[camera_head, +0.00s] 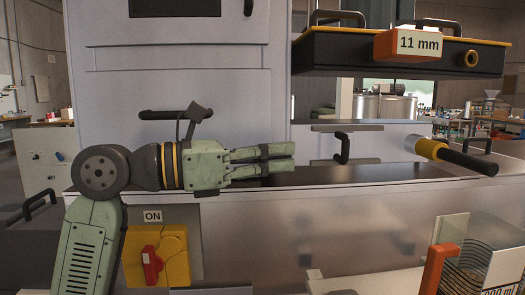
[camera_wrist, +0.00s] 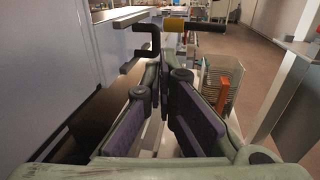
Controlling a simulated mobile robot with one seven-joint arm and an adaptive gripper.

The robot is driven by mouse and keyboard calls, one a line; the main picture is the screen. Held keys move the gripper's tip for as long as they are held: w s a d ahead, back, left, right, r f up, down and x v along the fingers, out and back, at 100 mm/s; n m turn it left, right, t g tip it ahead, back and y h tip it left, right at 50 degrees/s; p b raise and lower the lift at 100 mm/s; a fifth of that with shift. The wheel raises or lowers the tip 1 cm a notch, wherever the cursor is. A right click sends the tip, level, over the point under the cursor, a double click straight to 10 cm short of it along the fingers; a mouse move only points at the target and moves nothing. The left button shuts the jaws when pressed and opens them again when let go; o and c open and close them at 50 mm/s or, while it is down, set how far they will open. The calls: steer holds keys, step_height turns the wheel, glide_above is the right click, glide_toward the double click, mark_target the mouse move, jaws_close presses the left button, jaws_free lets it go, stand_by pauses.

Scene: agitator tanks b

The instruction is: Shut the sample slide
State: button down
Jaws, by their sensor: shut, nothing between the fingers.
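My gripper (camera_head: 291,158) is shut and empty. It points right in the head view, low over the dark ledge of the machine. A bent black handle (camera_head: 342,147) stands to the right of the fingertips, apart from them, below a thin grey plate (camera_head: 346,128). This may be the sample slide; no label confirms it. In the wrist view, the black handle (camera_wrist: 148,45) and grey plate (camera_wrist: 134,19) lie beyond my fingertips (camera_wrist: 166,76), slightly left. The handle's join to the plate is unclear.
A yellow-collared black bar (camera_head: 468,158) projects at the right. A black tray with an "11 mm" tag (camera_head: 407,43) overhangs above. A red switch on a yellow plate (camera_head: 152,264) sits below my arm. A clear jug with an orange handle (camera_head: 439,268) stands lower right.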

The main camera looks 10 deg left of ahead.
mark_target(345, 151)
steer(key=p+x, duration=0.2)
steer(key=x, duration=0.7)
steer(key=x, duration=0.2)
steer(key=b+x, duration=0.1)
steer(key=x, duration=0.2)
steer(key=shift+s+d+b, duration=0.2)
steer(key=shift+s+b, duration=0.1)
steer(key=shift+s, duration=0.1)
